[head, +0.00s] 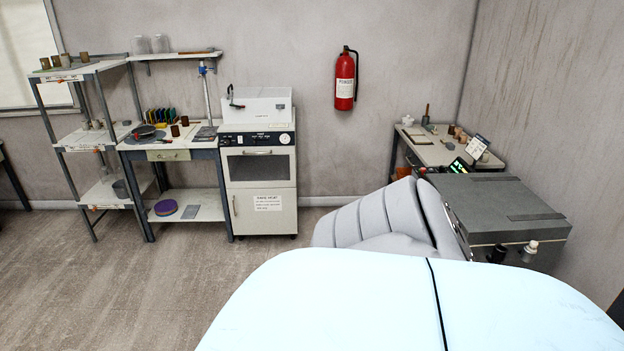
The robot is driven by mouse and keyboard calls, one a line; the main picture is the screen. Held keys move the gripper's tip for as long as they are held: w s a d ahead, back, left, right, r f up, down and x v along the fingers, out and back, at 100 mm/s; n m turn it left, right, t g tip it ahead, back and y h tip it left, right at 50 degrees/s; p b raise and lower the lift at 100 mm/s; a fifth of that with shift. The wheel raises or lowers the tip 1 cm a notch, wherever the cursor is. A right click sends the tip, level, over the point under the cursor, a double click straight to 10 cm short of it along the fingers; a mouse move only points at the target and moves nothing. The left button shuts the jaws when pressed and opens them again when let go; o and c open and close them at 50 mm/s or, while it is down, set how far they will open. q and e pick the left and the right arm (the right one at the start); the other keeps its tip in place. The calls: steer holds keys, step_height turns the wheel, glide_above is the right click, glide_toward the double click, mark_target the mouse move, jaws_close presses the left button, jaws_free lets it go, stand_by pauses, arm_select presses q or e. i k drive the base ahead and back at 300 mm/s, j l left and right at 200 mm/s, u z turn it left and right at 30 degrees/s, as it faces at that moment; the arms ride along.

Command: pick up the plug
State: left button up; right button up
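I cannot make out a plug for certain. A small dark looped item with a red spot (234,97) sits at the left end of the white box on top of the oven-like cabinet; it is too small to tell whether it is the plug or a cord. Neither of my grippers is in view.
The white oven-like cabinet (260,205) stands against the back wall. Left of it are a workbench (195,154) and a shelf rack (62,146). A cluttered table (428,152) and a dark grey box (500,208) stand at right. The left floor (150,285) is clear.

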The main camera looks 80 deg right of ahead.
mark_target(532, 248)
steer(key=z, duration=4)
steer(key=i+j+z, duration=0.1)
steer(key=z, duration=0.6)
steer(key=i+j+z, duration=0.25)
steer(key=j+z, duration=0.25)
steer(key=i+j+z, duration=0.1)
steer(key=j+z, duration=0.15)
steer(key=j, duration=0.2)
steer(key=i+j+z, duration=0.1)
steer(key=j, duration=0.45)
steer(key=i+j+z, duration=0.1)
steer(key=j, duration=0.4)
steer(key=i+j, duration=0.1)
steer(key=j, duration=0.25)
steer(key=i+j, duration=0.1)
steer(key=j, duration=0.3)
steer(key=i+j, duration=0.15)
steer(key=j, duration=0.2)
